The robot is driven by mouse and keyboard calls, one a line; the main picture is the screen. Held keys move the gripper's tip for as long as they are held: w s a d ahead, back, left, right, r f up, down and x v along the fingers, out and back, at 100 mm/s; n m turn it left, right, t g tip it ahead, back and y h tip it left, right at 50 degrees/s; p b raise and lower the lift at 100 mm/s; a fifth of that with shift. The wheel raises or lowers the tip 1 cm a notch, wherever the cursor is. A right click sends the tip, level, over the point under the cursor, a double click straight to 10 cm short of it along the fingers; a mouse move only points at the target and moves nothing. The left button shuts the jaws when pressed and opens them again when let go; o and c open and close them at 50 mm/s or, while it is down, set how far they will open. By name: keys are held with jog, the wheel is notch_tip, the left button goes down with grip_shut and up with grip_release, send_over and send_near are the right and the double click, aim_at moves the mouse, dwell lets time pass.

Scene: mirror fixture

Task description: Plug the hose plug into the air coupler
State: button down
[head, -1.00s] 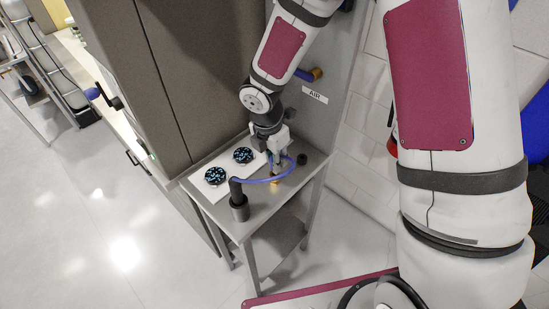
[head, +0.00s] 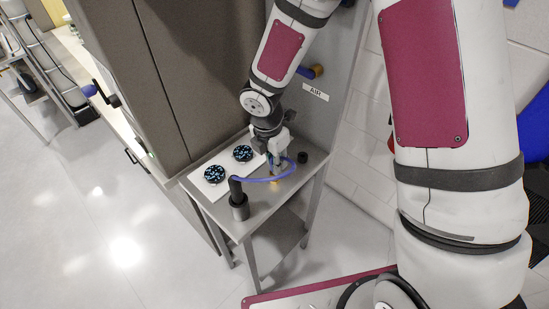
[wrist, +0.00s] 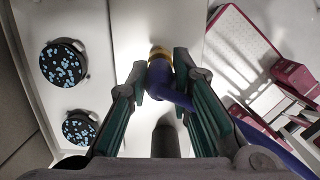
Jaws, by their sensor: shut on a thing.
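The hose plug is a blue body with a brass end; in the wrist view the plug (wrist: 160,76) sits between the green finger pads of my gripper (wrist: 166,80). In the head view my gripper (head: 277,170) points down over the metal side table, shut on the plug, whose brass end shows low by the fingers. I cannot tell whether the plug touches the table. Its blue hose (head: 262,180) arcs beside the gripper. The air coupler (head: 316,71), brass-ended and blue, sticks out of the grey panel above the AIR label (head: 315,92), up and right of my gripper.
The metal table (head: 262,215) bears a white board (head: 227,181) with two black speckled discs, a dark post (head: 239,207) at the front and a small black cylinder (head: 303,157) at the right. A brown cabinet (head: 150,80) stands behind left. Floor at left is open.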

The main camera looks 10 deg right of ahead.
jog(key=shift+f+b, duration=0.3)
jog(key=shift+f, duration=0.5)
jog(key=c, duration=1.3)
grip_release()
jog(key=shift+c, duration=0.2)
jog(key=s+d+r+m+t, duration=0.1)
jog(key=s+d+r+m, duration=0.15)
jog(key=r, duration=0.65)
jog(key=s+d+r+m, duration=0.1)
jog(key=r+m, duration=0.2)
jog(key=r, duration=0.7)
jog(key=s+d+r+m+t, duration=0.1)
jog(key=s+d+r+m, duration=0.2)
jog(key=s+r+m, duration=0.3)
jog(key=s+d+r+m+t+y, duration=0.1)
jog(key=s+d+r+m+t, duration=0.1)
jog(key=s+r+m, duration=0.5)
jog(key=s+d+m, duration=0.1)
jog(key=s+m, duration=0.1)
jog(key=m, duration=0.4)
jog(key=shift+s+d+m+t, duration=0.2)
jog(key=shift+s+m+t, duration=0.1)
jog(key=shift+s+m, duration=0.05)
